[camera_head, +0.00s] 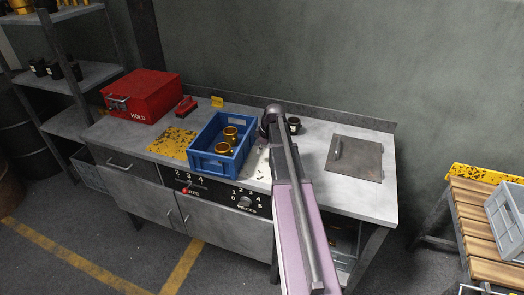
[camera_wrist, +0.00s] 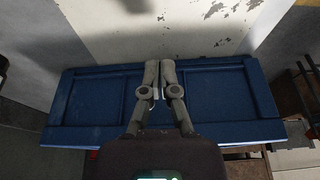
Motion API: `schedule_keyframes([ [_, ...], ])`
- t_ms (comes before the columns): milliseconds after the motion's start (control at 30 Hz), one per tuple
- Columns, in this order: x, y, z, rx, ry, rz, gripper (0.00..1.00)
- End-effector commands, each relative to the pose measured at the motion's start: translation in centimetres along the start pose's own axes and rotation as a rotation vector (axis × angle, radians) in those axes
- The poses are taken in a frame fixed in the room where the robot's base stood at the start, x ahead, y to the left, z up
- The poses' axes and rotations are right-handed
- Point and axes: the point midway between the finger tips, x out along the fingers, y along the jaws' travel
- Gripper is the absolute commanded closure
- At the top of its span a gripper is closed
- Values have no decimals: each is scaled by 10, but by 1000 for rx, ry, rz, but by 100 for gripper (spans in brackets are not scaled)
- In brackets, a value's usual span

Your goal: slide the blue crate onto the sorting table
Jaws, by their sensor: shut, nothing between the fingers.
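The blue crate (camera_head: 207,168) sits on the grey metal worktop (camera_head: 318,140), with a few gold-coloured fittings (camera_head: 229,138) inside. In the wrist view, a blue wall of the crate (camera_wrist: 225,95) spans the middle of the picture. My gripper (camera_wrist: 160,66) is shut and empty, its two fingertips side by side in front of the middle of that wall. I cannot tell whether they touch it. In the head view my arm reaches in along the crate's right side and hides the fingertips. I cannot tell which surface is the sorting table.
A red box marked HOLD (camera_head: 140,95) and a yellow worn patch (camera_head: 172,142) lie left of the crate. A black cup (camera_head: 294,125) and a handled metal plate (camera_head: 355,158) are on the right. A slatted wooden table (camera_head: 478,225) holding a grey crate (camera_head: 508,222) stands far right.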

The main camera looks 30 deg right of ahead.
Motion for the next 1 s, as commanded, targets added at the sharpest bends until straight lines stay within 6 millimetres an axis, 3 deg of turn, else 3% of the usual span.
schedule_keyframes([
  [100,14,0,1,0,0,0,100],
  [300,16,1,-26,-2,0,-1,100],
  [500,20,0,-37,-1,0,0,100],
  [1000,20,1,-38,2,0,1,100],
])
